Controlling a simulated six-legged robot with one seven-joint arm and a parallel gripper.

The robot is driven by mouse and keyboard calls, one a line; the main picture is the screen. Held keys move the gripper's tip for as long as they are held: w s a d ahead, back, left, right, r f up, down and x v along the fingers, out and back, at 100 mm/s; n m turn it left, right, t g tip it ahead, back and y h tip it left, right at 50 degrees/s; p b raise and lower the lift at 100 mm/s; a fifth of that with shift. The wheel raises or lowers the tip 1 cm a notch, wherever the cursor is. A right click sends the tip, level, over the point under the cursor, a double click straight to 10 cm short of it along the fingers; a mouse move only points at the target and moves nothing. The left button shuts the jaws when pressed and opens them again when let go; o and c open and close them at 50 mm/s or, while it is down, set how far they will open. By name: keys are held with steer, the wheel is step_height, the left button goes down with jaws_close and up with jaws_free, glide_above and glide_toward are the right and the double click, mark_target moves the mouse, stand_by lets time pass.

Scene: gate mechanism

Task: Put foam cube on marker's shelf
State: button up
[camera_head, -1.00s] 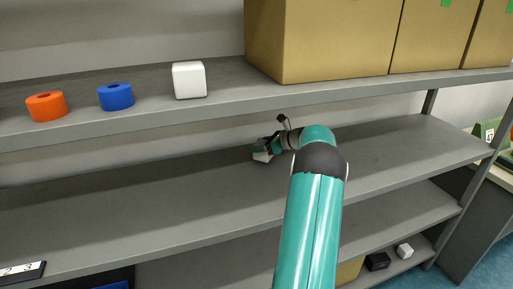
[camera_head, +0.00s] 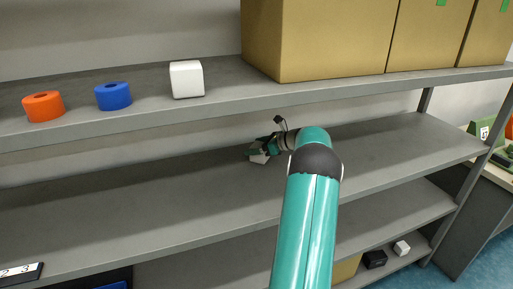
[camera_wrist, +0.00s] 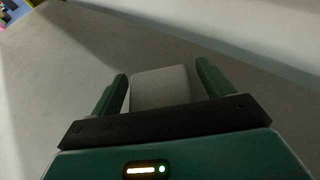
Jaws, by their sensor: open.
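A pale grey-white cube (camera_wrist: 160,88) sits between the two green fingers of my gripper (camera_wrist: 162,70) in the wrist view. The fingers are open, with a visible gap on each side of the cube. In the head view my gripper (camera_head: 257,153) is low over the middle shelf (camera_head: 180,185), near its back, with the pale cube (camera_head: 260,159) partly hidden by it. Another white cube (camera_head: 186,79) stands on the upper shelf. I cannot tell from looks which cube is foam. No marker can be made out.
An orange ring (camera_head: 43,106) and a blue ring (camera_head: 113,96) are on the upper shelf, left of the white cube. Large cardboard boxes (camera_head: 330,40) fill its right. A black block (camera_head: 374,259) and small white cube (camera_head: 402,247) are on a lower shelf. The middle shelf is mostly bare.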

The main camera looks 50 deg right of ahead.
steer(key=v, duration=1.1)
steer(key=shift+s, duration=0.4)
steer(key=shift+d+r, duration=0.1)
